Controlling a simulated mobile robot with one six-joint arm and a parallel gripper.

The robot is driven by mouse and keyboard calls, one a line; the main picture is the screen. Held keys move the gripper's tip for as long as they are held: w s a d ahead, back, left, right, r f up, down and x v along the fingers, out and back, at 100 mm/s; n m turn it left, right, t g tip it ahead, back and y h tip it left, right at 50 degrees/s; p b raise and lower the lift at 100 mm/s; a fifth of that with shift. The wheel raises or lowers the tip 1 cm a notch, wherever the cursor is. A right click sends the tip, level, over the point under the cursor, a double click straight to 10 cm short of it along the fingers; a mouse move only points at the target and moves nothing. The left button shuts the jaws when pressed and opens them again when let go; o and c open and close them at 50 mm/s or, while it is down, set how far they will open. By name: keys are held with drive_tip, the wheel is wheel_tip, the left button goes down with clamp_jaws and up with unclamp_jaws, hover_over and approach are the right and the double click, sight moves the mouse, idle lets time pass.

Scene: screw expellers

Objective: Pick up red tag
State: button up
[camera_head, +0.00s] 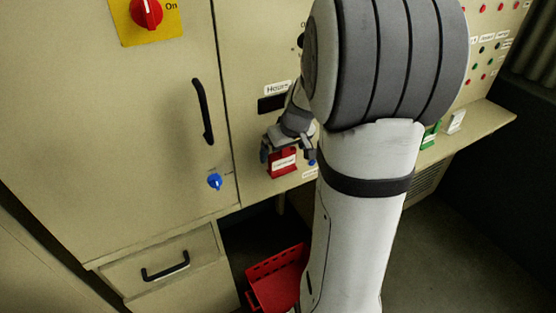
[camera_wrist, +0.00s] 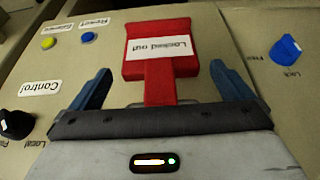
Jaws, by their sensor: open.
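The red tag (camera_wrist: 137,64) has a white label reading "Locked out" and a narrow red stem. In the wrist view it lies between the two blue fingers of my gripper (camera_wrist: 165,88), with its wide part just beyond the fingertips. The fingers are spread, with a gap on each side of the stem. In the head view the red tag (camera_head: 283,170) is at the cabinet's lower front, and my gripper (camera_head: 285,155) is right at it. My arm hides part of the cabinet to the right.
Yellow (camera_wrist: 48,43) and blue (camera_wrist: 88,37) buttons sit upper left. A red crate (camera_head: 277,280) stands below the cabinet. A black door handle (camera_head: 202,111) sticks out.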

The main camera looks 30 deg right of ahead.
drive_tip(key=shift+w+f, duration=0.15)
drive_tip(key=shift+f, duration=0.3)
drive_tip(key=c, duration=1.1)
